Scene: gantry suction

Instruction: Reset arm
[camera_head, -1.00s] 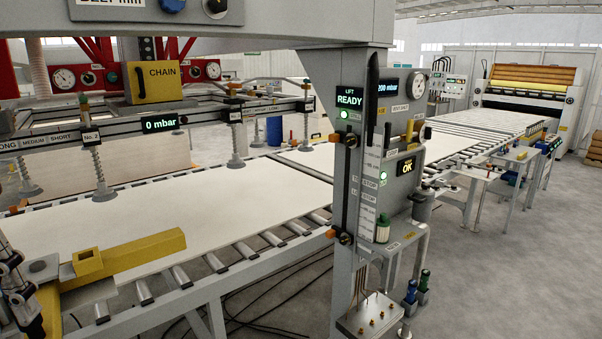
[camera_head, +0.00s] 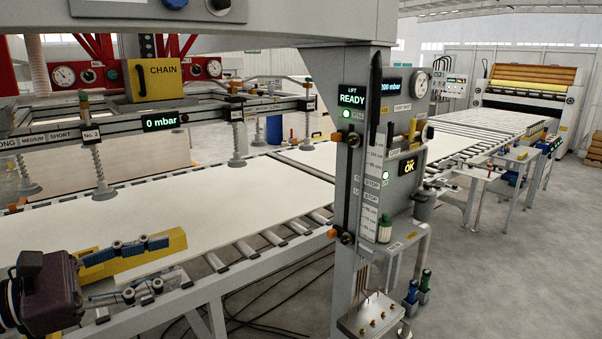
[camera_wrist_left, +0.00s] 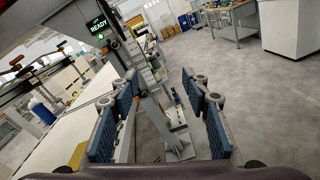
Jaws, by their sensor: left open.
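My left gripper (camera_head: 138,265) is at the lower left of the head view. Its two blue-padded fingers point right and stand apart with nothing between them. It is in front of a yellow block (camera_head: 172,243) at the near edge of the conveyor and hides part of it. In the left wrist view the open fingers (camera_wrist_left: 160,120) frame the grey gantry post and the floor beyond. My right gripper is in neither view.
A white sheet (camera_head: 230,205) lies on the roller conveyor, under the suction frame (camera_head: 165,122) with its hanging cups. The gantry post (camera_head: 350,215) carries a READY display (camera_head: 352,99) and gauges. Open floor (camera_head: 480,290) lies to the right.

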